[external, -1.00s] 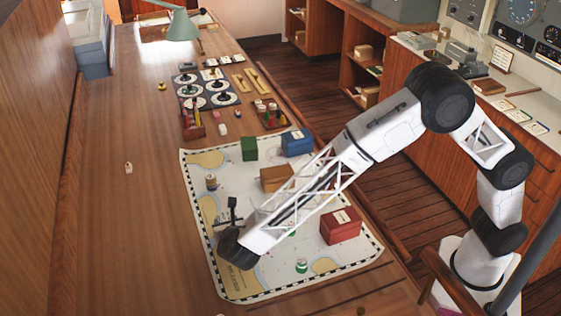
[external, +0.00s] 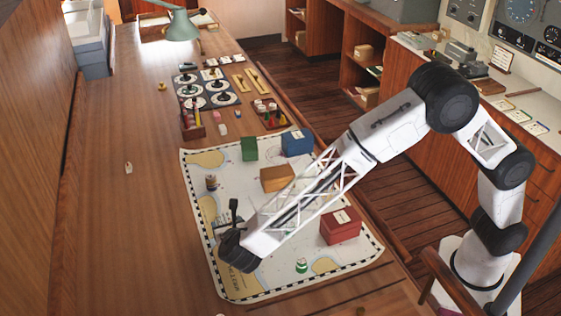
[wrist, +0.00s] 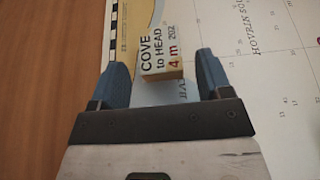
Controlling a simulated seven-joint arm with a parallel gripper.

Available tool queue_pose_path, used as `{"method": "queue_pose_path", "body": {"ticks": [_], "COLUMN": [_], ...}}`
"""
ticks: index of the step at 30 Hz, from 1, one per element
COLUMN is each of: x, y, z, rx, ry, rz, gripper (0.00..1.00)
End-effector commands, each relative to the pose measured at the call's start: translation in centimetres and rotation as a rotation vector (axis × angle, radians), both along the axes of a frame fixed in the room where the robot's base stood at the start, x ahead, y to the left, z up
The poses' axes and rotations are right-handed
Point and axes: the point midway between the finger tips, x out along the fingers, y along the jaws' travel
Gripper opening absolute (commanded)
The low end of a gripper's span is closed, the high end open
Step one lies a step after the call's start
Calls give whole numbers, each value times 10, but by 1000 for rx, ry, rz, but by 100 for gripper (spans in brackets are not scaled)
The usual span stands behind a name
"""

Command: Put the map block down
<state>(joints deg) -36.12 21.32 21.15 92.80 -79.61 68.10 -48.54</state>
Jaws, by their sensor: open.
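The map block (wrist: 158,46), a small pale block lettered "COVE to HEAD 4 m", shows in the wrist view near the chart's bordered edge. It lies between the two blue fingers of my gripper (wrist: 163,64), with a visible gap on each side. My gripper is open. In the external view my gripper (external: 233,212) is low over the left part of the chart (external: 222,160); I cannot make out the block there.
On the chart stand a green box (external: 249,149), a blue box (external: 297,143), an orange box (external: 277,179), a red box (external: 341,227), a brown-banded piece (external: 211,183) and a green-white piece (external: 301,265). Bare wooden tabletop (external: 130,230) lies left of the chart.

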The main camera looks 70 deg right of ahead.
Motion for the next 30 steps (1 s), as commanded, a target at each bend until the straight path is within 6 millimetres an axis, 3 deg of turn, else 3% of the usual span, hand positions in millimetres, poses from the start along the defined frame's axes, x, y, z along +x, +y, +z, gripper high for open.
{"method": "queue_pose_path", "body": {"ticks": [18,30], "x": [-59,-68], "y": [59,68], "z": [35,40], "rx": [0,0], "ry": [-2,0], "rz": [1,0], "gripper": [72,72]}}
